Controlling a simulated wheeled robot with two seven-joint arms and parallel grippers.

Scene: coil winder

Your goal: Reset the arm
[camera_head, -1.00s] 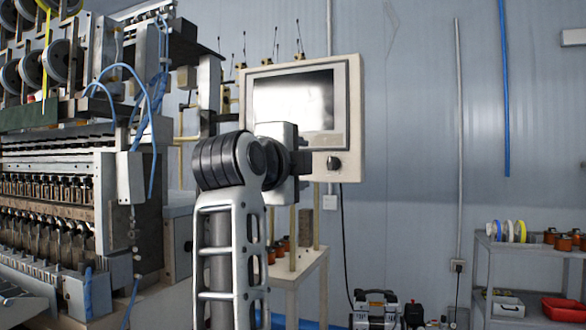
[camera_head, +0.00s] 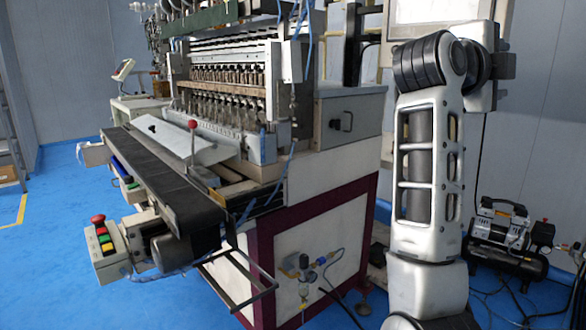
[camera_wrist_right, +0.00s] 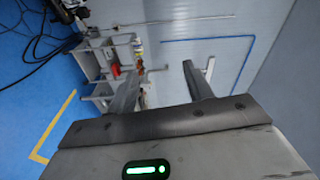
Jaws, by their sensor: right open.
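My right arm (camera_head: 424,180) stands raised at the right of the head view, bent at a dark ribbed joint near the top. Its gripper is outside the head view. In the right wrist view my right gripper (camera_wrist_right: 160,82) has its two dark fingers spread apart, with nothing between them. A shelf and wall show beyond the fingers. My left arm and gripper are in neither view.
The coil winder (camera_head: 335,212) fills the middle, with a black conveyor (camera_head: 160,180) and a button box (camera_head: 104,248) at its front left. A compressor (camera_head: 505,235) with loose cables stands right of my arm. Blue floor (camera_head: 55,240) is clear at left.

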